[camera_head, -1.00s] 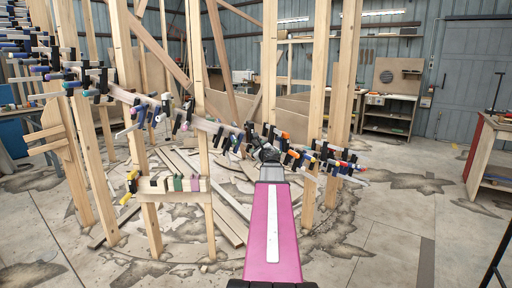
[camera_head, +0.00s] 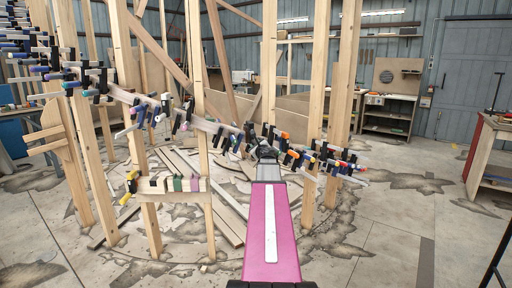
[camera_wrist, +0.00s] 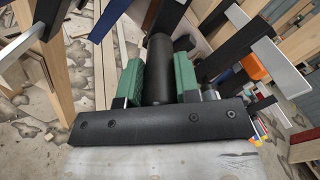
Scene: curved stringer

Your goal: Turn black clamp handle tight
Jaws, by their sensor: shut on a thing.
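The black clamp handle (camera_wrist: 159,70) is a dark cylinder in the middle of the wrist view. My gripper (camera_wrist: 158,80) has green finger pads on both sides of the handle and is shut on it. The clamp's far end is hidden behind the handle and pads. In the head view, my gripper (camera_head: 265,151) is small and dark at the end of my pink arm, at the curved row of clamps. The black handle cannot be told apart there.
The curved wooden stringer (camera_head: 215,127) carries many clamps with coloured handles close on both sides. Upright wooden posts (camera_head: 317,100) stand around it. In the wrist view, an orange clamp handle (camera_wrist: 254,66) and dark clamp bars are near the right finger. Planks lie on the floor.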

